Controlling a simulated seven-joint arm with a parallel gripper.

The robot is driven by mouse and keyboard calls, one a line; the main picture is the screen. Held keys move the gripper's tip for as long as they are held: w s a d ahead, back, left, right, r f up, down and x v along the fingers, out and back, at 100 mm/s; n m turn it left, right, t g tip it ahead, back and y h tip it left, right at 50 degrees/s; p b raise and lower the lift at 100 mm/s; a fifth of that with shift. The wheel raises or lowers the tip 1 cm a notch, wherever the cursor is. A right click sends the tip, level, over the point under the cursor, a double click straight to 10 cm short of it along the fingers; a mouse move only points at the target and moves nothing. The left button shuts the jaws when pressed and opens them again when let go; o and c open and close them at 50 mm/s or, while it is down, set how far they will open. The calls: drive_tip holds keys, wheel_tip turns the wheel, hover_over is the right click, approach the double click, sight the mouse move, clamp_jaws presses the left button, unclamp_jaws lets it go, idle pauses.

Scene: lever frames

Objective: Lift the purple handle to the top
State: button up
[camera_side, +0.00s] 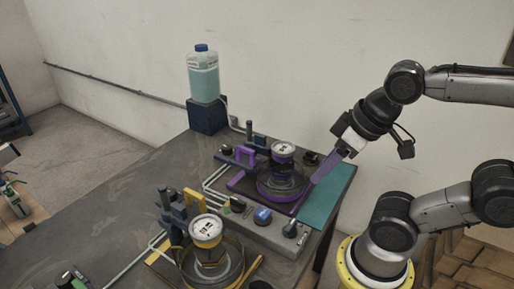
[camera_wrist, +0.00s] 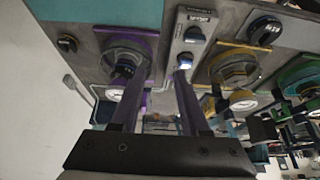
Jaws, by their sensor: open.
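In the side view, the purple handle (camera_side: 244,153) is a small arch at the back left of a purple-edged fixture, beside dark posts. It looks low on the fixture. My gripper (camera_side: 314,181) points down and left over the fixture's right side, near the teal panel, to the right of the handle and apart from it. In the wrist view, the two dark purple fingers of my gripper (camera_wrist: 155,68) are spread with nothing held between them. The purple-edged fixture shows behind the left finger. The handle is hard to make out there.
A round gauge (camera_side: 283,149) and a clear ring (camera_side: 281,183) stand between the handle and my gripper. A yellow fixture with its own yellow arch (camera_side: 194,200) is nearer the camera. A jug (camera_side: 203,77) stands on a blue block (camera_side: 207,115) behind.

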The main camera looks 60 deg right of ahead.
wheel_tip(320, 180, up, 7)
drive_tip(key=w+g, duration=0.1)
drive_tip(key=w, duration=0.2)
wheel_tip(320, 180, up, 4)
drive_tip(key=g, duration=0.4)
hover_over(245, 148)
wheel_tip(245, 148, down, 14)
drive_tip(key=shift+s+r, duration=0.1)
clamp_jaws()
drive_tip(key=shift+r, duration=0.1)
idle(0.8)
